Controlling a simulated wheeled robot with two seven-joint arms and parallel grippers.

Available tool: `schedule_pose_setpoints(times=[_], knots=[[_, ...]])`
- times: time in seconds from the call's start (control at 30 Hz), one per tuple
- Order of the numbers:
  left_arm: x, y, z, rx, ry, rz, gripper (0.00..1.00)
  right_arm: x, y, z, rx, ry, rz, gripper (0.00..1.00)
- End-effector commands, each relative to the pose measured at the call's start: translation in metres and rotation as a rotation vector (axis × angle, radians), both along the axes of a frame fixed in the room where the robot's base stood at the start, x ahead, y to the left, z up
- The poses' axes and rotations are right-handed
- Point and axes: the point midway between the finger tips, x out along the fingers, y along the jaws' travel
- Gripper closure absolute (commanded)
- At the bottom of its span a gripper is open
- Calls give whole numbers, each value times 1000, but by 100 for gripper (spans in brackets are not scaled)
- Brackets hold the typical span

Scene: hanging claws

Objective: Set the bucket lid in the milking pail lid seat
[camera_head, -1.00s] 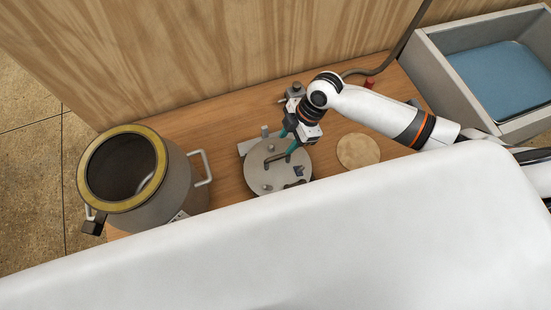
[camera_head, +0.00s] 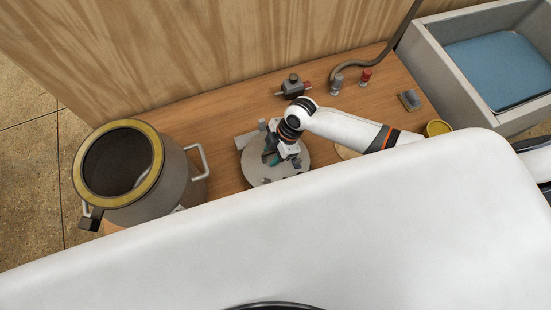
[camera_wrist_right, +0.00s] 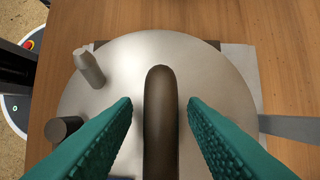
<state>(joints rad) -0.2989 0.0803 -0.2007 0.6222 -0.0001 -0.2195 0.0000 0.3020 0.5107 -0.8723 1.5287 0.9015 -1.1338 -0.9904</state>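The bucket lid (camera_head: 257,172) is a grey metal disc lying on the wooden bench; it fills much of the right wrist view (camera_wrist_right: 215,80). Its dark bar handle (camera_wrist_right: 160,120) stands between the two teal fingers of my right gripper (camera_wrist_right: 160,108). The fingers are open, with a gap on each side of the handle. In the head view my right gripper (camera_head: 272,159) is over the lid and hides part of it. The milking pail (camera_head: 172,188) stands at the left, its open mouth ringed by a yellow lid seat (camera_head: 151,138). My left gripper is not in view.
A side handle (camera_head: 204,160) sticks out from the pail toward the lid. A dark fitting (camera_head: 293,87), small valves (camera_head: 337,83) and a yellow round item (camera_head: 437,128) are on the bench. A grey basin (camera_head: 430,65) stands at the right. A wooden wall (camera_head: 200,50) rises behind.

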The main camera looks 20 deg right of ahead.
Motion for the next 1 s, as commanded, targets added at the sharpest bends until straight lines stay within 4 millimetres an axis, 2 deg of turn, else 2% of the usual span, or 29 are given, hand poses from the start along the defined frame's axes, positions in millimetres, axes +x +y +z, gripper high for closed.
schedule_pose_setpoints(times=[0.03,0.27,0.3,1.0], knots=[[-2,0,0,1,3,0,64,0,0,0,0,0,0,61],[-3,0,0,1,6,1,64,0,0,0,0,0,0,99],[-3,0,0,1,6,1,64,0,0,0,0,0,0,100],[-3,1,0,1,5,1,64,0,-1,1,0,0,-1,100]])
